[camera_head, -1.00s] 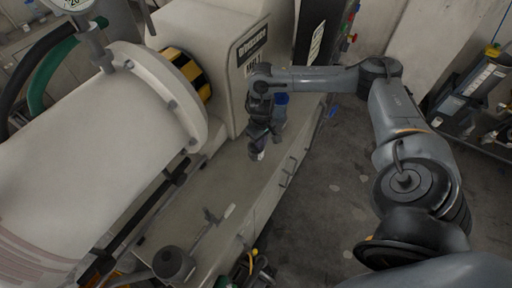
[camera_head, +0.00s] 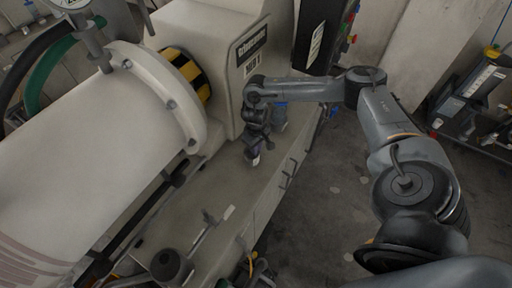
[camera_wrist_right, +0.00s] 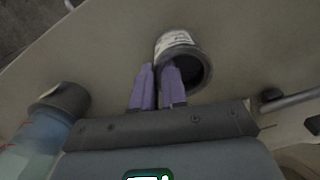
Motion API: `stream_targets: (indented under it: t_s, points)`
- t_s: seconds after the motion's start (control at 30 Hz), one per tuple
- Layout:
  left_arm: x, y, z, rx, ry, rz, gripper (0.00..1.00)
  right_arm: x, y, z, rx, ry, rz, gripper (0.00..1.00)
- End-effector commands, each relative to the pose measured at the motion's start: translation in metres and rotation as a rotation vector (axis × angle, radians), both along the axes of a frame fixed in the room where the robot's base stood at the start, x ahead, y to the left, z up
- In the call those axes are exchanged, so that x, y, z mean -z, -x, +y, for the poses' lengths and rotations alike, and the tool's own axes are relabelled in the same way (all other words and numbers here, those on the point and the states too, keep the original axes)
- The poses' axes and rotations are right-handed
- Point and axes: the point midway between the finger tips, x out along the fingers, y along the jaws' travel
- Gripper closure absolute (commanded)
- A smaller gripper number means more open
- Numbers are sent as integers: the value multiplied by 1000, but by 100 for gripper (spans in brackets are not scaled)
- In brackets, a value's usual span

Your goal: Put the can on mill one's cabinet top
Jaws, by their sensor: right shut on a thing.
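The can (camera_wrist_right: 180,44) is a small dark-mouthed cylinder with a pale label. My right gripper (camera_wrist_right: 158,70) is shut on its wall, with one purple finger reaching into the mouth. In the head view the can (camera_head: 255,160) shows as a small pale and dark shape under my right gripper (camera_head: 252,148). It is over mill one's grey-beige cabinet top (camera_head: 225,185), beside the mill's housing. I cannot tell whether its base touches the surface. My left gripper is not in view.
A blue bottle (camera_head: 281,112) stands on the cabinet top behind my right gripper; it also shows in the wrist view (camera_wrist_right: 42,132). A dark cylinder (camera_head: 170,264) and a rod-like tool (camera_head: 207,228) are nearer. The top between them and the can is clear.

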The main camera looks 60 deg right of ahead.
Motion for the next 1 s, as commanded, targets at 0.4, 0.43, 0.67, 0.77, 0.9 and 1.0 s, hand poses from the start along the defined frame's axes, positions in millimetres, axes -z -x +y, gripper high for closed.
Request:
stream_targets:
  t_s: [0.4, 0.43, 0.67, 0.77, 0.9, 1.0]
  points:
    - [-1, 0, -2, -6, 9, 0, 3, 3, 0, 0, 0, 0, 0, 62]
    - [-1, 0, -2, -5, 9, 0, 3, 3, 0, 0, 0, 0, 0, 62]
    - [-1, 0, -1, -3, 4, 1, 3, 2, 0, 0, 0, 0, 0, 62]
    - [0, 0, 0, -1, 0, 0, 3, -2, 0, 0, 0, 0, -1, 62]
    - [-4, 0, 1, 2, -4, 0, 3, -18, -1, 0, 0, -1, -1, 62]
    - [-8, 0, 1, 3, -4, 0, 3, -35, -1, 0, 0, 1, -3, 62]
